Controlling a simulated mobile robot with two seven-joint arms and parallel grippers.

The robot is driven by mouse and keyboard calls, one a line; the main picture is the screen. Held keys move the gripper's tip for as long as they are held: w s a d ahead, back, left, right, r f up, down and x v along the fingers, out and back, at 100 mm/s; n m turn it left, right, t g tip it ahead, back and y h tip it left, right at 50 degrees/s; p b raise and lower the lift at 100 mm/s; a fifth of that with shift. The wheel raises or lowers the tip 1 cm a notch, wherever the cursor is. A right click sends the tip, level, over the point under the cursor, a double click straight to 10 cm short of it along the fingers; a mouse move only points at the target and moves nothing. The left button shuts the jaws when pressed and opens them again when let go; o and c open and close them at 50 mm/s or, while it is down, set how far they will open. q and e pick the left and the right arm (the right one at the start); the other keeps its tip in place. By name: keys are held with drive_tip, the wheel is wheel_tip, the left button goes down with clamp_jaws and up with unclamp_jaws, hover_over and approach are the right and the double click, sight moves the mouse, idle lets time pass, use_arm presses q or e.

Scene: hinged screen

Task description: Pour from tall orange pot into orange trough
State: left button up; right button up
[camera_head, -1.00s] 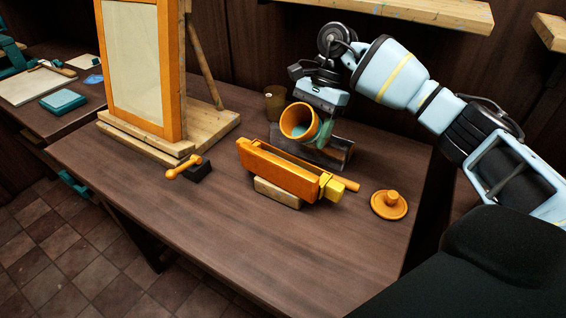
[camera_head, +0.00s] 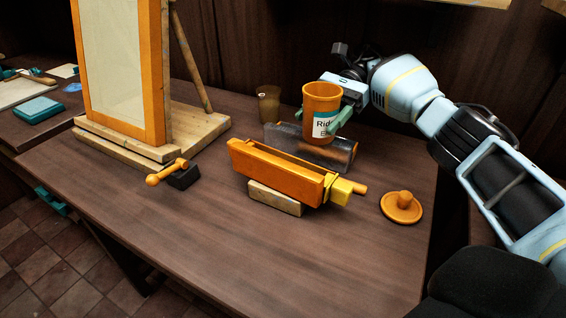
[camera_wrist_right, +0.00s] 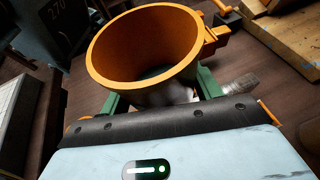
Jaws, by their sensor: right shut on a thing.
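The tall orange pot (camera_head: 321,104) has a white label and stands upright in my right gripper (camera_head: 335,122), whose green fingers are shut on its sides. It is held above and behind the orange trough (camera_head: 275,172), apart from it. In the right wrist view the pot (camera_wrist_right: 146,52) shows its open mouth and a dark inside; I cannot make out its contents. The trough lies on a wooden block (camera_head: 274,199), with a yellow piece and an orange handle at its right end. My left gripper is not in view.
A dark metal holder (camera_head: 311,146) stands behind the trough, below the pot. An orange knobbed lid (camera_head: 401,207) lies at the right. A brown cup (camera_head: 268,104) stands behind. A framed screen (camera_head: 119,66) on a wooden base and an orange-handled clamp (camera_head: 172,175) are at the left. The front table is clear.

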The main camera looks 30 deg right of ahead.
sight(311, 106)
drive_tip(key=shift+r, duration=0.1)
idle(0.3)
drive_tip(key=shift+r+p, duration=0.45)
drive_tip(key=shift+r, duration=2.05)
